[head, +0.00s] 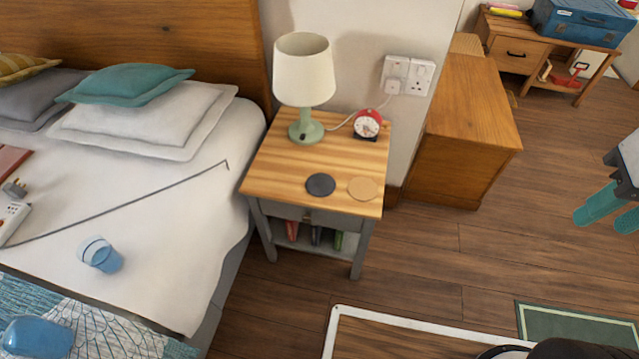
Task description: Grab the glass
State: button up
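A blue see-through glass (104,259) is on the white sheet of the bed, left of the nightstand. My gripper (604,222), with two teal fingers, is at the right edge of the head view, partly cut off. Its fingers are apart with nothing visible between them. It is far to the right of the glass, over the wooden floor side of the room.
The wooden nightstand (285,165) holds a lamp (304,75), a red clock (367,124) and two coasters. A blue object (38,338) lies on the patterned throw. Floor (430,255) is clear beside the nightstand.

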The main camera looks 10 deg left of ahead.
aim_at(95, 252)
jog(key=u, duration=2.25)
jog(key=k, duration=1.2)
jog(key=u, duration=0.8)
jog(key=i, duration=1.3)
jog(key=z, duration=0.25)
